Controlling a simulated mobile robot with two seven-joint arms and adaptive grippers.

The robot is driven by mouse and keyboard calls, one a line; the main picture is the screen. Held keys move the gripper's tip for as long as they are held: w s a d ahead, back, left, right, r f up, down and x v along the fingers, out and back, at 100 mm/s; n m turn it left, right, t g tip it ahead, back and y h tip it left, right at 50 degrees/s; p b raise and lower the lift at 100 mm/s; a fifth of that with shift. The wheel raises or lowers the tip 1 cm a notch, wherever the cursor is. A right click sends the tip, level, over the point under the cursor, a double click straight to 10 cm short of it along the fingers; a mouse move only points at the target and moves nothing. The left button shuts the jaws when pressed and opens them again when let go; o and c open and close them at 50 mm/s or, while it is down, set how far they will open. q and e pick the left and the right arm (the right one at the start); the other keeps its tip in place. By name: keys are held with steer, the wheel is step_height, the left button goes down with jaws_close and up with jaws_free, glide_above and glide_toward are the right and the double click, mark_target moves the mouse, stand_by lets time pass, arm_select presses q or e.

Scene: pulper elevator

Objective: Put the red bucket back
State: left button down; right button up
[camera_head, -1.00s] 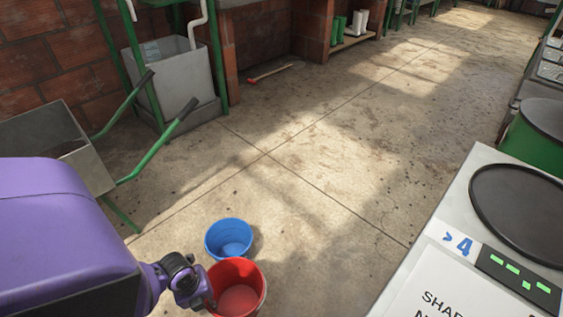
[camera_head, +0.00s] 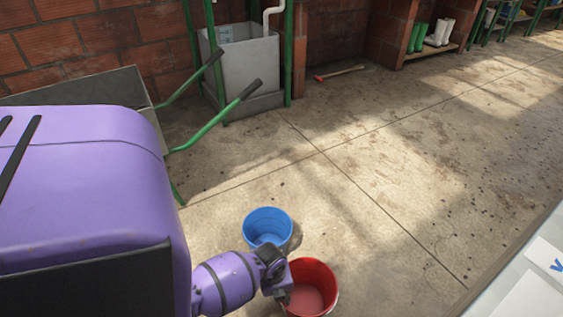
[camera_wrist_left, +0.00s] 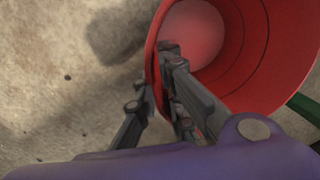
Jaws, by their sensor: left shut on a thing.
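The red bucket (camera_head: 318,271) is at the bottom middle of the head view, open side up and empty as far as I see. My left gripper (camera_head: 284,290) is at its left side. In the left wrist view, the fingers of my left gripper (camera_wrist_left: 168,75) are shut on the rim of the red bucket (camera_wrist_left: 245,80), with a finger inside the wall. I cannot tell how far the bucket is above the floor; a shadow lies beside it. My right gripper is not in view.
A blue bucket (camera_head: 267,226) stands on the floor just behind the red one. A wheelbarrow with green handles (camera_head: 215,120) is at the left. A grey sink (camera_head: 240,70) and a red-headed tool (camera_head: 340,72) lie at the wall. A white surface (camera_head: 530,285) is at the lower right. The middle floor is clear.

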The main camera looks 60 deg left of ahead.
arm_select(q)
step_height(320, 180, down, 3)
steer(key=shift+s+r+b, duration=0.1)
steer(key=shift+b, duration=0.35)
steer(key=shift+r, duration=0.1)
steer(key=c, duration=1.9)
jaws_free()
steer(key=shift+o, duration=0.2)
